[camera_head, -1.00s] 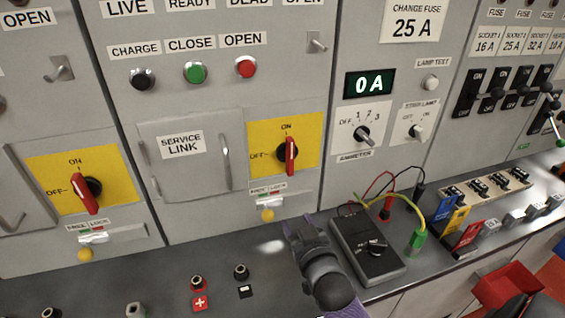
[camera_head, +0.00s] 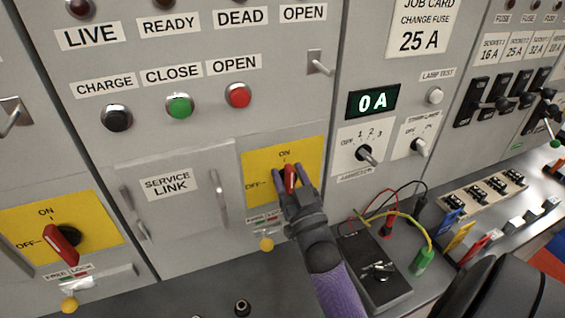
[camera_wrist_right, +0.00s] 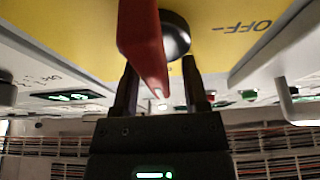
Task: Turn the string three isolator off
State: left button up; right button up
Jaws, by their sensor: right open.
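The yellow isolator plate (camera_head: 258,163) in the middle panel carries a red handle (camera_head: 290,178) on a black hub. The handle stands upright, in line with the ON mark; OFF is at its left. My right gripper (camera_head: 290,171) is open in front of it, one finger on each side of the handle. In the right wrist view the red handle (camera_wrist_right: 146,45) reaches down between the open fingers (camera_wrist_right: 159,70), near the left finger; contact cannot be told. No string number is readable on this panel. My left gripper is not in view.
A second isolator with a red handle (camera_head: 60,244) is on the left panel. A yellow knob (camera_head: 266,244) sits below the middle isolator. The service link door handle (camera_head: 218,198) is just left of it. A meter (camera_head: 375,268) with leads lies on the bench.

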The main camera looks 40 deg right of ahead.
jog(key=shift+s, duration=0.15)
jog(key=shift+c, duration=1)
jog(key=c, duration=0.5)
jog(key=shift+s, duration=0.1)
grip_shut()
jog(key=shift+a+f, duration=0.1)
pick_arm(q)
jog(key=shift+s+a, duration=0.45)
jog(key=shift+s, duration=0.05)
